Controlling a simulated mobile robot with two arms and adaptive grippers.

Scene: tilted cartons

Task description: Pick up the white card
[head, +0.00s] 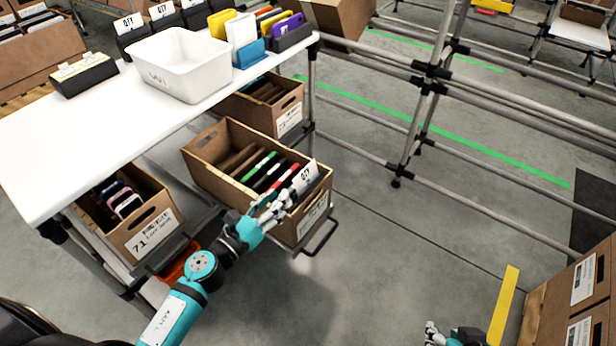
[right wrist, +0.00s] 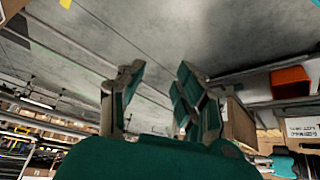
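A white card marked QTY (head: 304,177) stands upright at the front end of an open brown carton (head: 213,185), in a row with dark, green-edged and red-edged cards. My left gripper (head: 276,203) is at that carton's front left corner, beside the white card. Its fingers overlap the row in the view, so I cannot tell whether they touch a card or are closed. Another white card (head: 241,32) stands on the table in a blue holder. My right gripper (head: 432,331) is low at the bottom right; in the right wrist view it is open and empty (right wrist: 160,82).
The white table (head: 60,135) holds a white bin (head: 180,68), dark label holders and coloured cards. Other cartons with cards (head: 120,210) sit on the shelf below. A metal rack (head: 425,90) stands at the back right. A carton (head: 575,290) is at the right edge. The middle floor is clear.

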